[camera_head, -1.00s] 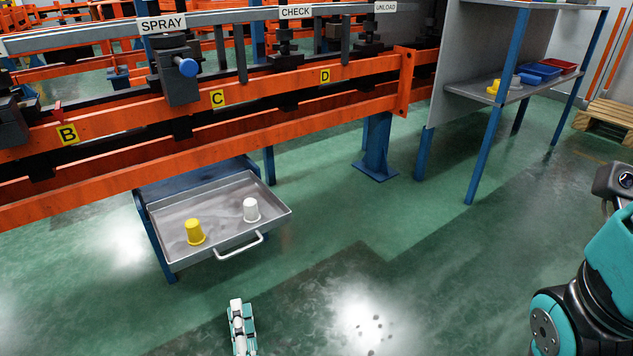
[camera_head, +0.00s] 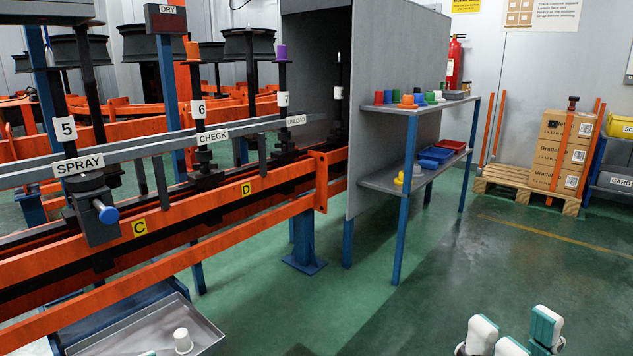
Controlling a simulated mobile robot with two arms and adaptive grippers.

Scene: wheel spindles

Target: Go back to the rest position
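My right gripper (camera_head: 514,334) shows at the bottom right edge, over the green floor. Its white and teal fingertips stand apart, with nothing visible between them. Its lower part is cut off by the frame. A small pale tip at the bottom edge, in front of the tray, may be part of my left gripper (camera_head: 149,353); its state cannot be seen. A white cup (camera_head: 183,341) stands in the grey metal tray (camera_head: 207,335) at the bottom left, apart from my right gripper.
The orange conveyor rail (camera_head: 235,204) with upright spindles runs along the left. A grey shelf (camera_head: 372,180) on blue legs holds coloured cups and trays. A wooden pallet (camera_head: 520,190) with cartons (camera_head: 563,151) stands at the back right. The floor at centre right is clear.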

